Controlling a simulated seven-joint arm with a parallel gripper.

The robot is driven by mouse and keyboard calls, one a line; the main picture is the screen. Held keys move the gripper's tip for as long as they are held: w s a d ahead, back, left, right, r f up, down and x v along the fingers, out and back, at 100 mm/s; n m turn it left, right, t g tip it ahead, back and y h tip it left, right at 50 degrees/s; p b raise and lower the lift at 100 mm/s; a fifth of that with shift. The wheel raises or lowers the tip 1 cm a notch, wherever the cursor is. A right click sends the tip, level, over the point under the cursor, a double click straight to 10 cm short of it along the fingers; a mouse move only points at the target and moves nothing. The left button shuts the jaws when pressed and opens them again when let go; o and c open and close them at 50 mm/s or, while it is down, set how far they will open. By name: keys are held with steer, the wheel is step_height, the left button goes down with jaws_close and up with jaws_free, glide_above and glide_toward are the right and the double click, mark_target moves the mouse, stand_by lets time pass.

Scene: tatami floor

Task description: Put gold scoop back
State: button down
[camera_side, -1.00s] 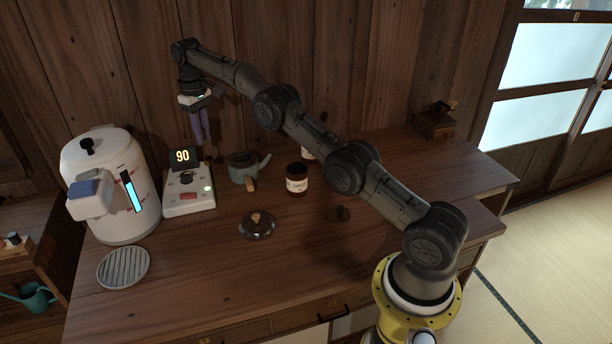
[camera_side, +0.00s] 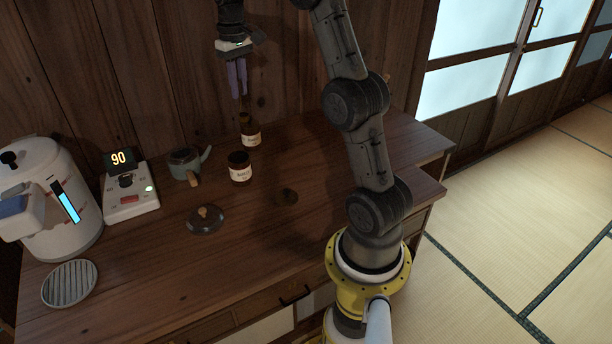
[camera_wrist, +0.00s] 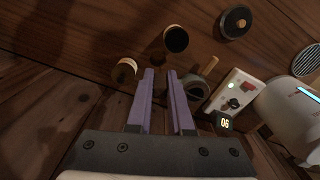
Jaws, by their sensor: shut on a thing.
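My gripper (camera_side: 238,80) is shut, with its purple fingers pointing down, above the back of the wooden desk. A thin, dim brownish piece, which I take as the gold scoop (camera_side: 242,103), shows just under the fingertips; its shape is too small to make out. In the wrist view my gripper (camera_wrist: 160,76) shows a narrow gap between its fingers, and the scoop cannot be made out there. Below the fingertips stands a labelled brown jar (camera_side: 251,137) with a narrower top. An open, dark labelled jar (camera_side: 240,171) stands in front of it.
A teapot (camera_side: 184,160) with a wooden handle and a white scale (camera_side: 131,203) reading 90 stand to the left. A white kettle (camera_side: 62,180) is at far left. A round lid (camera_side: 205,221) lies in front. The desk's right part (camera_side: 310,150) is mostly clear.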

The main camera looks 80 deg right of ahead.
steer(key=s+a+f+m, duration=0.2)
steer(key=s+a, duration=0.2)
steer(key=s, duration=0.8)
steer(key=s+a+f+m, duration=0.2)
steer(key=s+a, duration=0.3)
steer(key=s, duration=0.7)
steer(key=w+d+f, duration=0.3)
steer(key=d+f, duration=0.3)
steer(key=w+d+f, duration=0.4)
steer(key=d+f, duration=0.1)
steer(key=f, duration=0.2)
steer(key=shift+w+d+f, duration=0.3)
steer(key=shift+d, duration=0.05)
steer(key=shift+f, duration=0.2)
steer(key=c, duration=0.8)
jaws_free()
steer(key=shift+r, duration=0.15)
